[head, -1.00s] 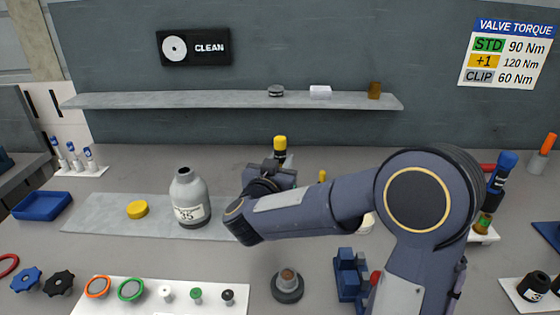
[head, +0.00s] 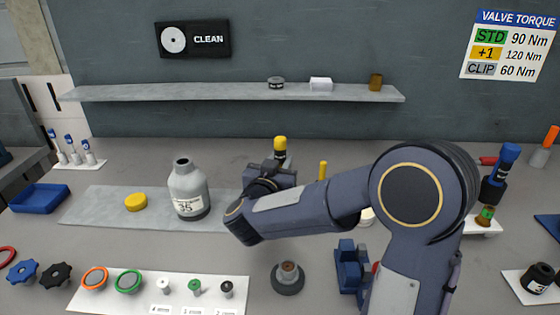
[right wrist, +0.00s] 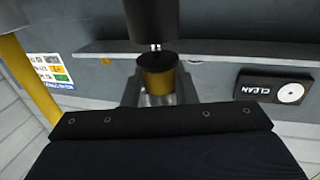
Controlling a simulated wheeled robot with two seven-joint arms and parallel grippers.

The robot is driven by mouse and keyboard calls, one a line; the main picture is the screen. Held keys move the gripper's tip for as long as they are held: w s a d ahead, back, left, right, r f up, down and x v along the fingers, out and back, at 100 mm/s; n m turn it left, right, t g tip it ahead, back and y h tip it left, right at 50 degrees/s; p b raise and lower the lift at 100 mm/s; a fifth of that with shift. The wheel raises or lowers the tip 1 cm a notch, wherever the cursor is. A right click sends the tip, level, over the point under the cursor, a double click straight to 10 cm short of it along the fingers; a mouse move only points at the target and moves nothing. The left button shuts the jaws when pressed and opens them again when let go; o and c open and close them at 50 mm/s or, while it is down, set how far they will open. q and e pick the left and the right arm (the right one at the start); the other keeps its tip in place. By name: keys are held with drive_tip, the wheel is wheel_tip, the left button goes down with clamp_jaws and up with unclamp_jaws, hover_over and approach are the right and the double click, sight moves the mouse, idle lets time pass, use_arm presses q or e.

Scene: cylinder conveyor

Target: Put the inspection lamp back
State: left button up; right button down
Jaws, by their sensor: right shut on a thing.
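My right gripper (head: 272,172) is at the middle of the bench, shut on an upright thing with a yellow top and black body, which I take for the inspection lamp (head: 280,146). The forearm hides its lower part in the head view. In the right wrist view, which is upside down, the lamp (right wrist: 157,78) shows as a yellow band with a dark end between the fingers. A black cylinder (right wrist: 152,22) shows beyond it; I cannot tell whether they are joined. My left gripper is not in view.
A grey bottle (head: 188,190) and yellow cap (head: 136,202) stand on a grey mat (head: 95,210) at left. A yellow post (head: 323,170) is just right of the gripper. A blue fixture (head: 350,268) and a dark round base (head: 288,280) are in front. A shelf (head: 220,93) runs behind.

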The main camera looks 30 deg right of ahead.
sight(278, 149)
drive_tip(key=shift+f+b, duration=0.55)
drive_tip(key=shift+f, duration=0.3)
drive_tip(key=c, duration=1.1)
unclamp_jaws()
wheel_tip(278, 149, up, 6)
drive_tip(key=p, duration=0.6)
drive_tip(key=shift+r, duration=0.1)
drive_tip(key=shift+a, duration=0.1)
